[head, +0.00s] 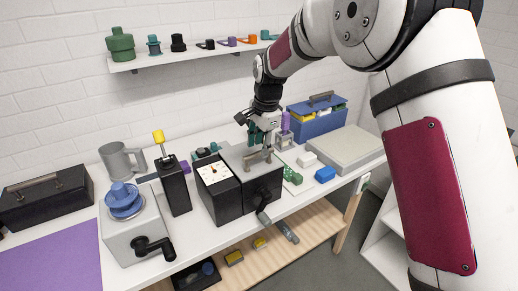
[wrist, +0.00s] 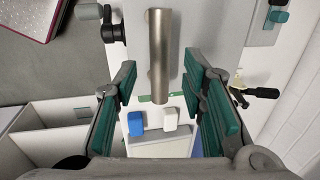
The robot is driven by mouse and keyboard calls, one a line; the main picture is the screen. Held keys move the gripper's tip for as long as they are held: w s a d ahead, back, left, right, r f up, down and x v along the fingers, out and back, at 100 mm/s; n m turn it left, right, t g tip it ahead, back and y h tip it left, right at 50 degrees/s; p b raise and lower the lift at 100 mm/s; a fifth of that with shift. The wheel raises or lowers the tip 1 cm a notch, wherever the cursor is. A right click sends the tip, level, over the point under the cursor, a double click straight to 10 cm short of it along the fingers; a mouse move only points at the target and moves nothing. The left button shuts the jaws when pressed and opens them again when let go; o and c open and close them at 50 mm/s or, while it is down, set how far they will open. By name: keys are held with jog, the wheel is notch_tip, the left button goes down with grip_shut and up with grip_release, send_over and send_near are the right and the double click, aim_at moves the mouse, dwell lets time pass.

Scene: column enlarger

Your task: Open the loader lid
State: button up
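The loader lid (head: 234,154) looks like the grey top plate of a dark box with a white dial on its left side. It lies flat and appears shut. A metal bar handle (head: 258,157) stands on the lid. In the wrist view the handle (wrist: 159,50) runs up and down the picture, over the grey lid (wrist: 203,28). My gripper (head: 264,128) points down just above the handle. In the wrist view its teal-padded fingers (wrist: 163,88) are wide apart, one on each side of the handle's near end, with gaps on both sides. I cannot tell the exact height gap.
A black post with a yellow knob (head: 160,140) and a grey cranked box (head: 133,225) stand to the left. Blue (head: 325,174) and white (head: 306,159) blocks, a grey slab (head: 340,150) and a blue toolbox (head: 318,122) are to the right.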

jog(key=shift+w+a+f, duration=0.1)
jog(key=shift+f, duration=0.5)
jog(key=shift+w+a+f, duration=0.1)
jog(key=shift+f, duration=0.45)
grip_shut()
jog(key=shift+r, duration=0.15)
